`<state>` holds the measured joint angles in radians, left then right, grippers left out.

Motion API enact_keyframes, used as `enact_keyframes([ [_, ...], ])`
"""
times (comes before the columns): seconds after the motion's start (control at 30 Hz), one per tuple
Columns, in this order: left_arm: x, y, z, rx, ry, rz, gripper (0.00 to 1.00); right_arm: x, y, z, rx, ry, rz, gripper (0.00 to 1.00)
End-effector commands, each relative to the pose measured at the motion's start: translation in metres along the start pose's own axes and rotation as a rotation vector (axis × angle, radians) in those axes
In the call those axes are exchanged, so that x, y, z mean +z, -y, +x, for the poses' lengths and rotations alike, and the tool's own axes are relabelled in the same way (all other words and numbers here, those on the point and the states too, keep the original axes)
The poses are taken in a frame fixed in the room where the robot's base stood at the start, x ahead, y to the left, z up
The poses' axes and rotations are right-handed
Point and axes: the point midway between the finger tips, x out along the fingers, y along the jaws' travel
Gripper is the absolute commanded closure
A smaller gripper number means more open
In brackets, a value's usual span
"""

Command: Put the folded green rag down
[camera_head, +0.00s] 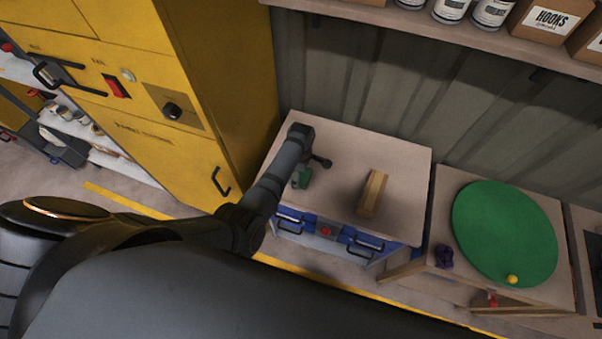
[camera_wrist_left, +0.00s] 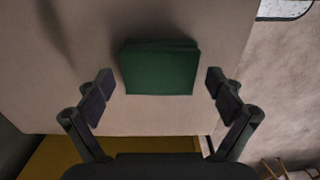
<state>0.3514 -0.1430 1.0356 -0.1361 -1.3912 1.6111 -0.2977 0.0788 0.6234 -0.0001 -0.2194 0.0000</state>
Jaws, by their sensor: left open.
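The folded green rag (camera_head: 302,178) lies on the tabletop (camera_head: 400,165) of the workbench, near its left front edge. In the left wrist view the rag (camera_wrist_left: 160,68) is a flat dark green rectangle resting on the bench top. My left gripper (camera_wrist_left: 160,92) is open, with one finger on each side of the rag's near edge and a visible gap on both sides. In the head view my left gripper (camera_head: 312,169) is right at the rag, partly hidden by its own wrist. My right gripper is not in view.
A yellow cabinet (camera_head: 228,80) rises close on the left. Further right, another table holds a green round mat (camera_head: 505,230), a yellow ball (camera_head: 512,280) and a purple object (camera_head: 444,257). A shelf (camera_head: 440,35) hangs above.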

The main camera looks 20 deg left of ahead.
Motion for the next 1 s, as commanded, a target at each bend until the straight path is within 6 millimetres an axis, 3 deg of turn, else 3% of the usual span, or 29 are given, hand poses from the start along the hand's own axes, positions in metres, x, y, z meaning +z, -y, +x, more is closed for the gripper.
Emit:
enact_keyframes([
  [0.17,0.0,0.0,-0.006,0.001,0.0,0.0,0.07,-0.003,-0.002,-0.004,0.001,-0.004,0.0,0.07],
  [0.5,0.0,0.0,-0.078,0.0,0.0,0.0,0.07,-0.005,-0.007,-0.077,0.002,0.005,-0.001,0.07],
  [0.63,0.0,0.0,-0.1,0.002,0.0,0.0,0.07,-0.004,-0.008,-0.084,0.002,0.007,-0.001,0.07],
  [0.8,0.0,-0.001,-0.118,0.002,-0.001,0.001,0.07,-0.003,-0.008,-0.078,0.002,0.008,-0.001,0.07],
  [1.0,0.0,0.0,-0.125,-0.001,0.0,0.001,0.07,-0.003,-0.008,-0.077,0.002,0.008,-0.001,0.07],
])
